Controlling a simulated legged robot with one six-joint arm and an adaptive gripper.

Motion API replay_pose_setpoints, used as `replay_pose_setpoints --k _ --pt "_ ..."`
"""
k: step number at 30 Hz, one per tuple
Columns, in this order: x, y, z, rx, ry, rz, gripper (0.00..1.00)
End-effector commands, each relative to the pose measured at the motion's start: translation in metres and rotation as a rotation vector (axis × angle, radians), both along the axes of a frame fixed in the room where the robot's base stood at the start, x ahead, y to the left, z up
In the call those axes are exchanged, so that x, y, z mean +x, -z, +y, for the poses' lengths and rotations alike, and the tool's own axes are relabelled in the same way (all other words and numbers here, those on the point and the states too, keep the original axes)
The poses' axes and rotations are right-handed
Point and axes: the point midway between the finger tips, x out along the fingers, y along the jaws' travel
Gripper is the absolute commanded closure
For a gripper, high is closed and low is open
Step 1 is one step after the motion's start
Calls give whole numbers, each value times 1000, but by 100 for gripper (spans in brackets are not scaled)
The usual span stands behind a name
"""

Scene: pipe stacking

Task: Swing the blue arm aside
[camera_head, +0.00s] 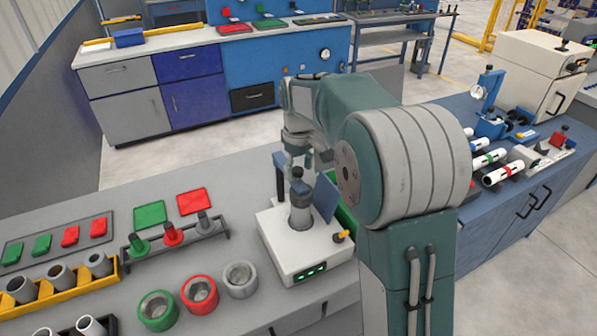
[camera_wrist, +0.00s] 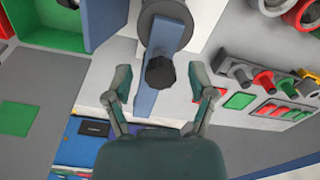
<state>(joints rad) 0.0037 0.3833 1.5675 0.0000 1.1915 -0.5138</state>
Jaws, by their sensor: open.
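The blue arm (camera_wrist: 146,102) is a narrow bar in the wrist view, running from beside a grey round part (camera_wrist: 166,14) toward my wrist. A black knob (camera_wrist: 160,72) stands on it. My gripper (camera_wrist: 160,80) is open, with one finger on each side of the knob and a visible gap to both. In the head view my gripper hangs over the white station box (camera_head: 290,265), which carries a grey upright cylinder (camera_head: 300,215) and green lights. My arm partly hides the station there.
A blue panel (camera_head: 327,197) and a green bin (camera_wrist: 62,22) stand beside the station. Red, green and grey ring sockets (camera_head: 199,293) lie left of it, near a peg rack (camera_head: 172,236). Pipes rest on the right-hand bench (camera_head: 500,172).

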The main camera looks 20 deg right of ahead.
Motion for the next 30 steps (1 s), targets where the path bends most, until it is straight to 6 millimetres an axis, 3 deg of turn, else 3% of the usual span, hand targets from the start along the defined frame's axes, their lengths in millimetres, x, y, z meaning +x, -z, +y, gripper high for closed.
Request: replay_pose_setpoints --k 4,12,17,30 --pt "0 10 0 0 0 0 28" --pt "0 11 0 0 0 -1 28" --pt "0 11 0 0 0 -1 99" --pt "-1 13 5 0 37 1 100"
